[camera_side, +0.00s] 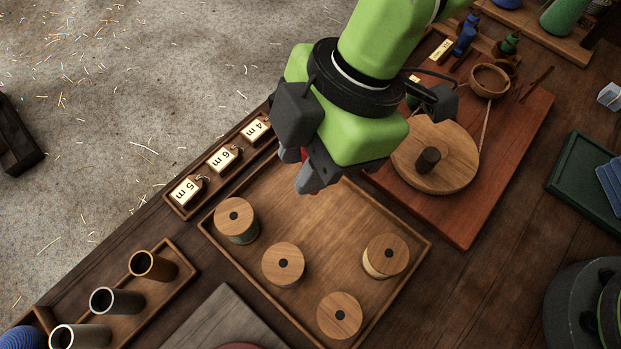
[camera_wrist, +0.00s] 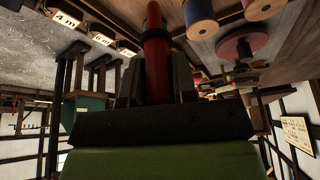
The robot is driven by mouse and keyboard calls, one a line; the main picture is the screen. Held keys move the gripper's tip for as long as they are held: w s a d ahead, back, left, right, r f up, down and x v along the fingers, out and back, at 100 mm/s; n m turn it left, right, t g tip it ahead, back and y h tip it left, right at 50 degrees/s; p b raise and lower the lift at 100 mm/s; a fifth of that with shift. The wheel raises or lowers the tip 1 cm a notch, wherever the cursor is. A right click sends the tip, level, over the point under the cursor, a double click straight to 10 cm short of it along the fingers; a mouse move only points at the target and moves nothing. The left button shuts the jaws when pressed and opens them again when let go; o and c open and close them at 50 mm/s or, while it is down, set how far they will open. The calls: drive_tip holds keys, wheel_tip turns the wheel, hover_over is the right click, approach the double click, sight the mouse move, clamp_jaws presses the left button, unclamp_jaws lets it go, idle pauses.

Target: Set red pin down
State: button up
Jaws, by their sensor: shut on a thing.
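The red pin (camera_wrist: 156,48) is between the two fingers of my gripper (camera_wrist: 157,88) in the wrist view, with its length reaching out past the fingertips. In the side view my gripper (camera_side: 311,180) is over the far left part of the wooden tray (camera_side: 330,215), and only a small bit of red shows beside the fingers. My gripper is shut on the red pin. Whether the pin touches anything below is hidden by the fingers.
Several wooden-topped spools (camera_side: 283,263) stand in the tray. A rack with length tags (camera_side: 222,158) lies along its left edge. A red-brown board (camera_side: 510,130) with a round wooden disc (camera_side: 455,165) is to the right. A rack of tubes (camera_side: 152,266) stands at lower left.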

drive_tip(key=shift+f, duration=2.75)
drive_tip(key=o, duration=0.9)
drive_tip(key=shift+f, duration=0.1)
drive_tip(key=v, duration=1.2)
drive_tip(key=shift+d, duration=0.15)
